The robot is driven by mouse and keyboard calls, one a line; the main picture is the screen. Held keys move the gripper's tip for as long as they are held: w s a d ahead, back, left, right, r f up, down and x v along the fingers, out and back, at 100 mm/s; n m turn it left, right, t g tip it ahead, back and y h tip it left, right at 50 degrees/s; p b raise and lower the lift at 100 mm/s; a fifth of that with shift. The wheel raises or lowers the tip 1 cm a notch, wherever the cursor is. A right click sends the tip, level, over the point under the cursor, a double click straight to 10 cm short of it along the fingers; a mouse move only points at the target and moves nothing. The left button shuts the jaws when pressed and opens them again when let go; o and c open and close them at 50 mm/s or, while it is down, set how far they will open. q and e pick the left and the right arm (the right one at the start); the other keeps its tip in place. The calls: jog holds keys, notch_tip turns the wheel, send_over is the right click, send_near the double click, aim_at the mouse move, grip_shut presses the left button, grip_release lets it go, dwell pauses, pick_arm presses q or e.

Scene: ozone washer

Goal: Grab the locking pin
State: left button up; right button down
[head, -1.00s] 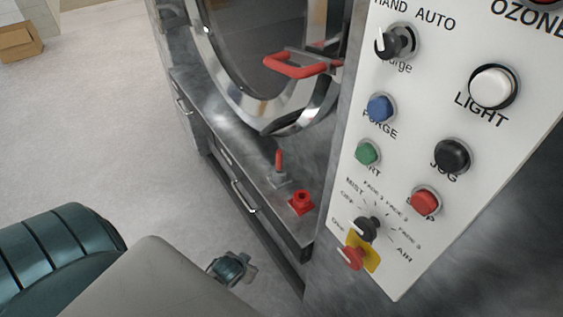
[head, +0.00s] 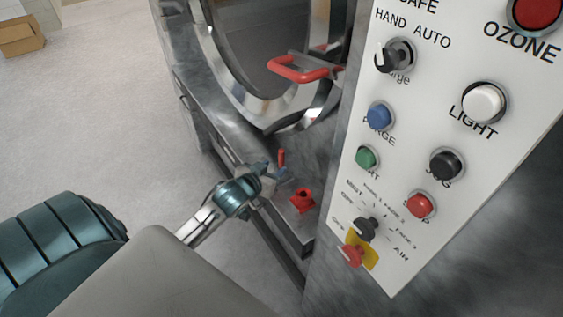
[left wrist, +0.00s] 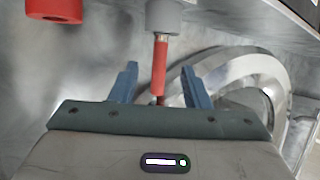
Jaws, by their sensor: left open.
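The locking pin, a slim red upright rod (head: 281,158) on a grey base, stands on the washer's steel ledge. In the left wrist view its red rod (left wrist: 159,66) hangs from the grey base (left wrist: 163,17) at the top of the picture. My left gripper (head: 270,173) is at the ledge, right beside the pin. In the left wrist view my left gripper (left wrist: 160,69) is open, with its blue fingers on either side of the rod and gaps showing on both sides. The rod's far end is partly hidden near the gripper body. My right gripper is not in view.
A red block with a hole (head: 303,200) sits on the ledge close to the pin. The round door with its red handle (head: 297,70) is above. The white control panel (head: 420,120) stands to the right. Open floor (head: 100,110) lies left.

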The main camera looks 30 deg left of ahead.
aim_at(280, 164)
pick_arm(q)
jog(key=x, duration=0.3)
jog(key=shift+w+a+f+p, duration=0.1)
jog(key=shift+w+f+p, duration=0.1)
jog(key=shift+w+p, duration=0.45)
jog(key=p+x, duration=0.1)
jog(key=x, duration=0.2)
jog(key=shift+f+p, duration=0.1)
jog(key=shift+p, duration=0.2)
jog(key=shift+w+f, duration=0.3)
jog(key=shift+f, duration=0.05)
grip_shut()
jog(key=shift+r, duration=0.1)
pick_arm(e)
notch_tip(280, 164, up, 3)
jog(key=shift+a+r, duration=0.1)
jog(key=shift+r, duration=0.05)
